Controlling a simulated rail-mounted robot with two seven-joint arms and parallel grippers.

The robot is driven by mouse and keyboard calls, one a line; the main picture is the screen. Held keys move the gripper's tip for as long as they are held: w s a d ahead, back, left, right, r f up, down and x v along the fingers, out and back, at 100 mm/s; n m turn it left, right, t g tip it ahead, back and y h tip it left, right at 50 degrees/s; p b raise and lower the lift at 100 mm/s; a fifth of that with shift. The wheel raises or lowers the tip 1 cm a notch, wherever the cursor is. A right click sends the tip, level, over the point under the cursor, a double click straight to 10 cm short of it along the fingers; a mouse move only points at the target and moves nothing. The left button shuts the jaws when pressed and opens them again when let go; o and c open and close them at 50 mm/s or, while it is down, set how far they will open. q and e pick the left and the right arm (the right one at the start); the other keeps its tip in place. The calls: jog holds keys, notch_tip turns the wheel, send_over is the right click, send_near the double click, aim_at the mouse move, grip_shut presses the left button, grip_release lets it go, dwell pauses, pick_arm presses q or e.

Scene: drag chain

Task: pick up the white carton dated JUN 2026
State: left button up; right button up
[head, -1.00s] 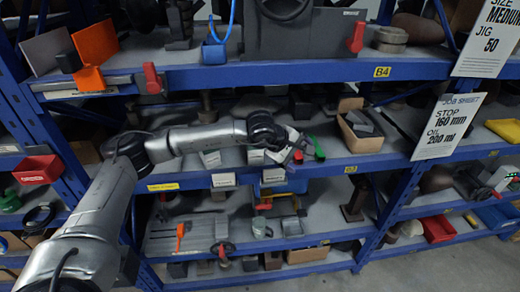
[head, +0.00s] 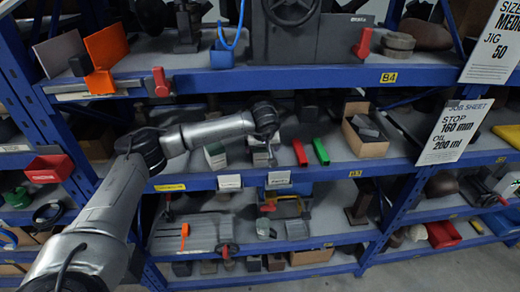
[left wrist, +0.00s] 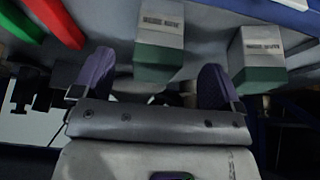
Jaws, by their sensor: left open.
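In the head view the left carton (head: 215,155) is clear, and the right carton (head: 259,156) is partly hidden by my left gripper (head: 270,142). In the left wrist view, which is turned over, the carton (left wrist: 160,38) is in line with the gap between the purple fingers of my left gripper (left wrist: 157,72). The other carton (left wrist: 258,58) is outside that gap, to the right. Their printed dates are too small to read. The left gripper is open and empty. The right gripper is out of sight.
A red block (head: 299,152) and a green block (head: 320,151) stand right of the cartons. An open cardboard box (head: 365,137) is farther right. The blue shelf edge (head: 330,173) runs in front, and the upper shelf beam (head: 300,79) lies above.

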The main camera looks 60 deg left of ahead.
pick_arm(q)
jog(key=a, duration=0.1)
jog(key=w+a, duration=0.1)
jog(key=a, duration=0.1)
jog(key=w+a, duration=0.1)
jog(key=shift+w+a+p, duration=0.15)
jog(key=shift+a+p, duration=0.15)
jog(key=shift+p, duration=0.05)
jog(key=shift+p+x, duration=0.3)
jog(key=shift+x, duration=2.25)
jog(key=c, duration=1.1)
jog(key=shift+r, duration=0.15)
